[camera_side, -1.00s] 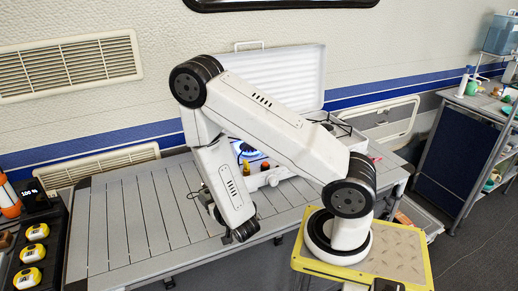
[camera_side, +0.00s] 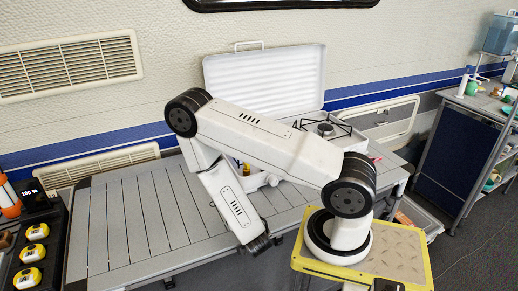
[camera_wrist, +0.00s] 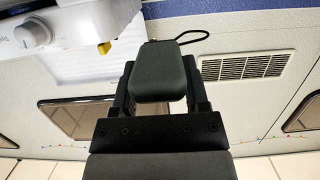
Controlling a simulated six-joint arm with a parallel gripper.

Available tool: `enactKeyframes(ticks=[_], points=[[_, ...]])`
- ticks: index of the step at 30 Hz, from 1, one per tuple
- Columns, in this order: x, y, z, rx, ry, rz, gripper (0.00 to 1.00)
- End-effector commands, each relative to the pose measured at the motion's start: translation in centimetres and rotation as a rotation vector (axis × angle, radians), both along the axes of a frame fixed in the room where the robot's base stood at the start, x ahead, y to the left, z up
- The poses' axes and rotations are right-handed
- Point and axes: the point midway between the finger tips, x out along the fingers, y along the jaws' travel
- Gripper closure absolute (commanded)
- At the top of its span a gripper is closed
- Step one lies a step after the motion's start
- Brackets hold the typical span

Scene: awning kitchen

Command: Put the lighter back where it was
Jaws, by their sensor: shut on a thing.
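My gripper (camera_wrist: 165,65) shows in the wrist view as dark jaws pointing up the picture, shut. A thin dark loop (camera_wrist: 190,37) sticks out past the jaw tips to the right; it looks like part of the held lighter, whose body is hidden by the jaws. In the side view my wrist is low over the front edge of the slatted table (camera_side: 135,220), and the jaws are hidden behind my arm. A thin dark bit shows left of the arm there.
The white camp stove (camera_side: 263,75), lid up, stands at the back of the table, its knob (camera_wrist: 32,35) near in the wrist view. A small yellow item (camera_side: 246,169) is by the stove. A dark tray with yellow-white items (camera_side: 34,233) is left. The table's left half is clear.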

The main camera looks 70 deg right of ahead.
Motion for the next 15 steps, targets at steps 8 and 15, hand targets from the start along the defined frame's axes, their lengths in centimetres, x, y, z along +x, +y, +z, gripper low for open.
enactKeyframes(ticks=[8, 15], points=[[0.0, 0.0, -1.7, -0.001, 0.0, 0.0, 1.0], [0.0, 0.0, -1.9, -0.001, -0.001, 0.001, 1.0]])
